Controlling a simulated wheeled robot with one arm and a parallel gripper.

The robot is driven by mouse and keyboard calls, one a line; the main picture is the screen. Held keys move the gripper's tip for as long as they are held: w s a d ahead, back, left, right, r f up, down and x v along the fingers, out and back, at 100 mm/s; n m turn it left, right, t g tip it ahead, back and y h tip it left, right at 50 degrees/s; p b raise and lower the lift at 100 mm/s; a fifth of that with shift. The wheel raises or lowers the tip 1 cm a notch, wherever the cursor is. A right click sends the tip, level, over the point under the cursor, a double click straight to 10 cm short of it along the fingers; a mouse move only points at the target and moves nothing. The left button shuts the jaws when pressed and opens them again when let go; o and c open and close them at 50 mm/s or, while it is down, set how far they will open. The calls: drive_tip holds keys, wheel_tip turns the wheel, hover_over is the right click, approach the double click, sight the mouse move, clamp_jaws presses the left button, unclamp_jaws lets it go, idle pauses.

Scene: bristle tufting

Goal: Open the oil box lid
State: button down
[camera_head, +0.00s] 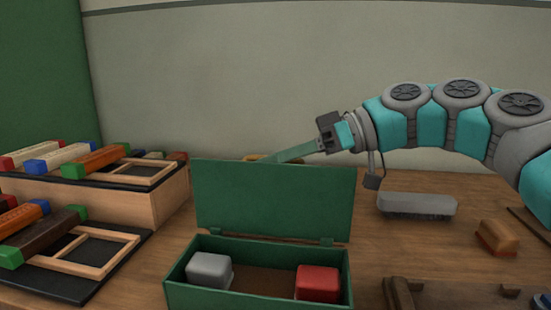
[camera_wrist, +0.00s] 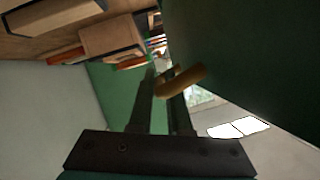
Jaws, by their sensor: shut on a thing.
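The green oil box (camera_head: 185,296) stands on the table in the head view, with its lid (camera_head: 272,200) raised about upright at the back edge. A grey block (camera_head: 209,270) and a red block (camera_head: 318,283) sit inside it. My gripper (camera_head: 280,158) reaches in from the right, behind the lid's upper edge, so its fingertips are partly hidden there. A yellowish handle (camera_head: 262,158) shows just above that edge. In the wrist view my gripper (camera_wrist: 163,88) is shut on this handle (camera_wrist: 182,80), beside the dark green lid (camera_wrist: 245,60).
At left, wooden frames and coloured blocks lie on a raised wooden stand (camera_head: 150,205) and a black board (camera_head: 75,285). A grey brush (camera_head: 417,205) and a brown block (camera_head: 497,238) lie at right. A wooden rack (camera_head: 400,293) is at front right.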

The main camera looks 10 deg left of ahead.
drive_tip(key=shift+w+f, duration=0.4)
drive_tip(key=shift+w, duration=0.35)
drive_tip(key=c, duration=1.2)
unclamp_jaws()
drive_tip(key=shift+o, duration=0.2)
drive_tip(key=shift+d, duration=0.1)
drive_tip(key=s+v, duration=0.1)
drive_tip(key=v, duration=0.6)
drive_tip(key=shift+w+d+b, duration=0.3)
drive_tip(key=shift+w+b, duration=0.05)
drive_tip(key=shift+w, duration=0.2)
drive_tip(key=shift+r, duration=0.15)
drive_tip(key=shift+d, duration=0.1)
